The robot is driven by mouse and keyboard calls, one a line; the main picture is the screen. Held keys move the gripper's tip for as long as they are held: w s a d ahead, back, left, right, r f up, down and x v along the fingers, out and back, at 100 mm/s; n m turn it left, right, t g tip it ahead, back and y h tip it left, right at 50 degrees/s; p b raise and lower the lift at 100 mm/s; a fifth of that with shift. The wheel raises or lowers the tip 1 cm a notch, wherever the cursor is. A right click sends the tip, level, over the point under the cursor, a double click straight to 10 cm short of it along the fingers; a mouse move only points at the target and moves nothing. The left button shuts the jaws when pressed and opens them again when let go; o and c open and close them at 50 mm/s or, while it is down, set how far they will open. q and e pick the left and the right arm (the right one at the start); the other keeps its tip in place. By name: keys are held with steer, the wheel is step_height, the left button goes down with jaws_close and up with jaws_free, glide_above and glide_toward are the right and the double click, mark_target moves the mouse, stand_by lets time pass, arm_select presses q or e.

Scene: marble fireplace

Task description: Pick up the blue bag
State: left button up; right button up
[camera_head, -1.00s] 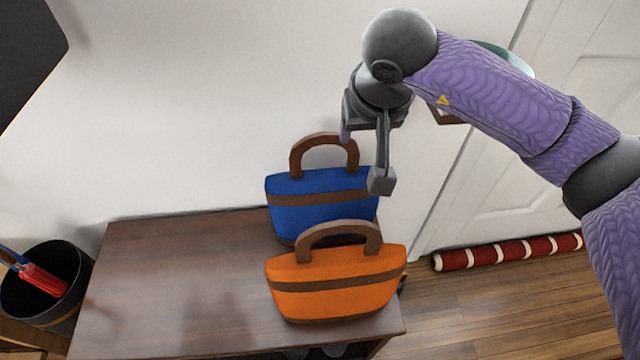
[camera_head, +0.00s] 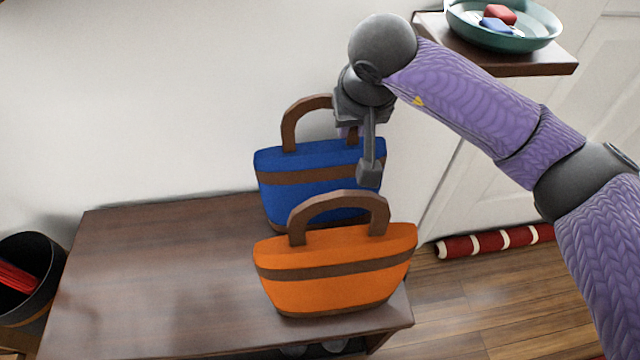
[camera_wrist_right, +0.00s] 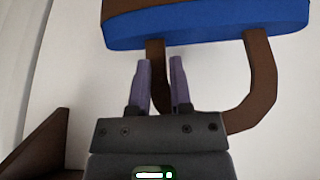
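The blue bag (camera_head: 290,195) has a brown stripe and a brown arched handle. It stands upright at the back right of the dark wooden table. My right gripper (camera_head: 350,136) is at the right side of its handle and hides part of it. In the right wrist view the blue bag (camera_wrist_right: 210,30) appears upside down at the top. There my right gripper's purple fingers (camera_wrist_right: 161,62) are apart, with one leg of the handle showing between or just behind them. I cannot tell whether they touch it. My left gripper is out of view.
An orange bag (camera_head: 335,265) stands close in front of the blue one. The table (camera_head: 150,270) is clear on its left. A black bin (camera_head: 28,262) is at the left edge. A teal bowl (camera_head: 505,35) sits on a wooden shelf at upper right. A white wall is behind.

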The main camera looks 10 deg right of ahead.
jaws_close()
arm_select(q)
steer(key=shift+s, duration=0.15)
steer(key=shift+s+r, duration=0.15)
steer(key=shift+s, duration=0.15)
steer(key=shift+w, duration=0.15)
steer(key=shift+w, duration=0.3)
